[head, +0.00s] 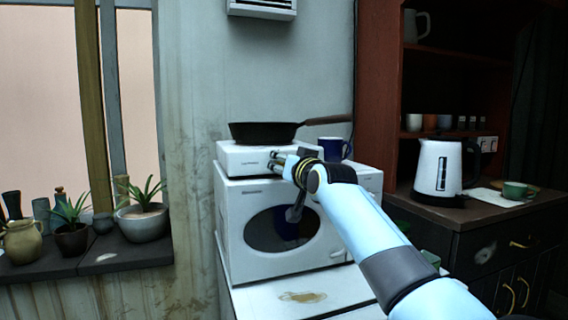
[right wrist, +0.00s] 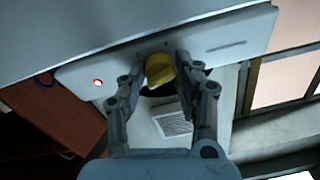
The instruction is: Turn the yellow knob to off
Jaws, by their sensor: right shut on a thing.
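The yellow knob (right wrist: 160,70) shows in the right wrist view on the white front panel (right wrist: 100,65) of a small hotplate. My right gripper (right wrist: 162,72) is shut on it, one finger on each side. In the head view the hotplate (head: 238,158) stands on a white microwave-like oven, and my right gripper (head: 277,160) reaches its front and hides the knob. A small red light (right wrist: 98,83) shows on the panel. I cannot tell the knob's exact turn angle. My left gripper is not in view.
A dark frying pan (head: 262,132) sits on the hotplate, its handle to the right. A blue mug (head: 331,149) stands right behind my gripper. A white kettle (head: 438,168) and a green cup (head: 515,190) stand on the right counter. Potted plants line the left sill.

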